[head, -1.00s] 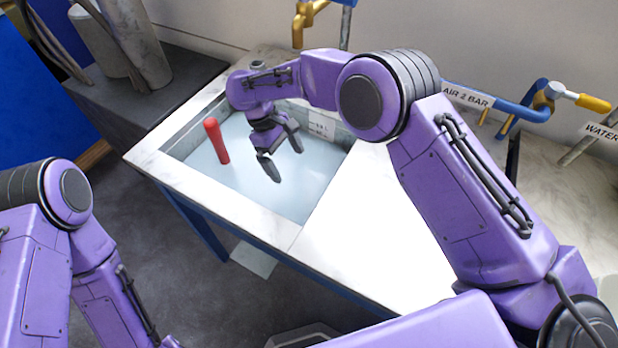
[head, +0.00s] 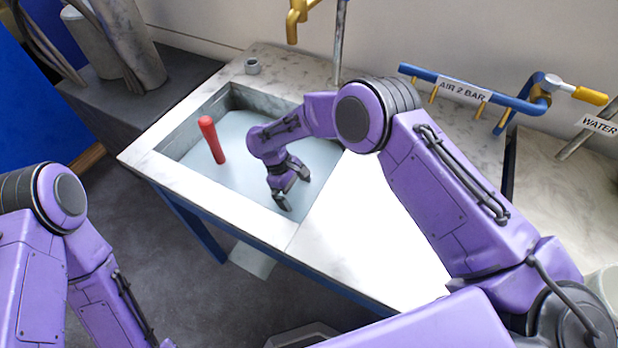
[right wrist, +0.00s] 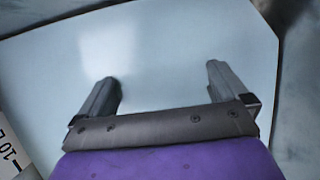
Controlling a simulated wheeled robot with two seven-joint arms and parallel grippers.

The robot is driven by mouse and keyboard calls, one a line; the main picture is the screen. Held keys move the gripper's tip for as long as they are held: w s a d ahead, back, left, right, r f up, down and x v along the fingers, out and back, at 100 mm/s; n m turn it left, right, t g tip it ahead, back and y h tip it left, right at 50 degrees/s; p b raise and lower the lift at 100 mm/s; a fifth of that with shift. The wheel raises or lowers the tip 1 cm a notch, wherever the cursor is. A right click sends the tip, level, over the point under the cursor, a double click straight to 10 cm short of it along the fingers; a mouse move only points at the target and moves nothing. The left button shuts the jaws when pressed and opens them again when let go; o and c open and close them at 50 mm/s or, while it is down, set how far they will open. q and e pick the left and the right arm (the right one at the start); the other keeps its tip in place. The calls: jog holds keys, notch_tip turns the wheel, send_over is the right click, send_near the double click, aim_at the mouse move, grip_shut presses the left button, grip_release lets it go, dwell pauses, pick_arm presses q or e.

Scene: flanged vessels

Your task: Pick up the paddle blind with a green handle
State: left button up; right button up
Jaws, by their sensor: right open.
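No green handle shows in any view. A red handle (head: 213,142) stands tilted out of the cloudy, pale liquid (head: 240,180) in the sink; what is under the surface is hidden. My right gripper (head: 293,190) is open and empty over the right part of the sink, to the right of the red handle and apart from it. In the right wrist view its two fingers (right wrist: 160,78) are spread with only pale liquid beyond them. My left arm is at the left of the head view, and its gripper is out of the picture.
The sink's pale stone rim (head: 170,176) surrounds the liquid. A bright white worktop (head: 375,225) lies to the right. Behind are a gold tap (head: 297,18), a small grey cup-like piece (head: 252,66) and a blue air pipe (head: 430,75). A marked scale (right wrist: 12,150) shows at the wrist view's left.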

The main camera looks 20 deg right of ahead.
jog(key=shift+f, duration=0.15)
jog(key=c, duration=1.7)
